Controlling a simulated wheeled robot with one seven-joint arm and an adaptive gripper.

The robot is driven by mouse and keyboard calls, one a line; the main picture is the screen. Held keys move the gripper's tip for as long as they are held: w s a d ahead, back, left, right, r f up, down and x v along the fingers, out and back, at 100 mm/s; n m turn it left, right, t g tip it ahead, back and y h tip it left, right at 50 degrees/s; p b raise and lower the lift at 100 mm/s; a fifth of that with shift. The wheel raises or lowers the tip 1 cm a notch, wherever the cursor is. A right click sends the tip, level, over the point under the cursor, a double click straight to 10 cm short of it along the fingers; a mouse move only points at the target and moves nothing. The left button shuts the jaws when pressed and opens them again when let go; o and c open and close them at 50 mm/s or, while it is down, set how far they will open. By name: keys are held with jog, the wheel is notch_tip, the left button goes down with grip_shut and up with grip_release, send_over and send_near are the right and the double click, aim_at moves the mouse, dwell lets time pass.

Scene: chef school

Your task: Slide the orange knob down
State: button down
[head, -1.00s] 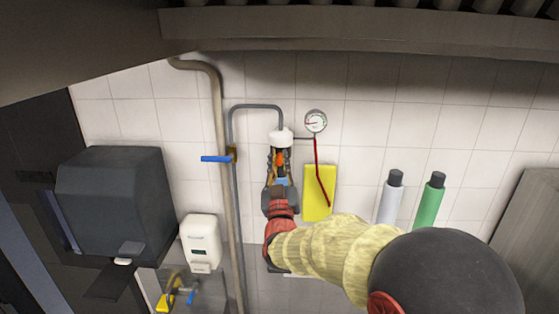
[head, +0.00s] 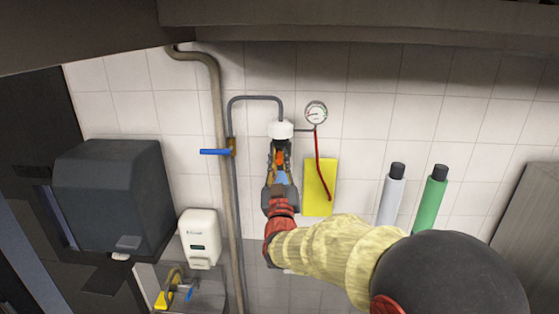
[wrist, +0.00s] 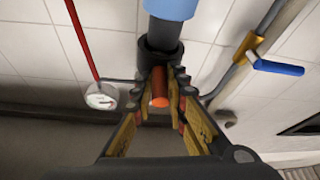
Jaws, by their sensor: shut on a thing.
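The orange knob (wrist: 159,87) shows between my gripper's fingers in the wrist view. It sits on a dark cylindrical fitting (wrist: 158,57) with a light blue part beyond it. In the head view the orange knob (head: 280,158) is a small spot just below a white cap on the wall pipe. My gripper (head: 279,157) reaches up to it from below, with a finger on each side. In the wrist view my gripper (wrist: 160,94) is closed around the knob. The fingers hide part of the knob and fitting.
A pressure gauge (head: 316,113) with a red hose (head: 318,160) and a yellow panel (head: 320,187) are close on the right. A blue valve handle (head: 214,152) and vertical pipe (head: 221,120) are on the left. A metal hood edge (head: 360,30) overhangs above.

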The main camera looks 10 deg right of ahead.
jog(key=shift+f+b, duration=1.1)
jog(key=shift+f, duration=0.35)
jog(key=c, duration=1.8)
grip_release()
jog(key=shift+o, duration=0.2)
jog(key=v, duration=1.2)
jog(key=shift+r, duration=0.1)
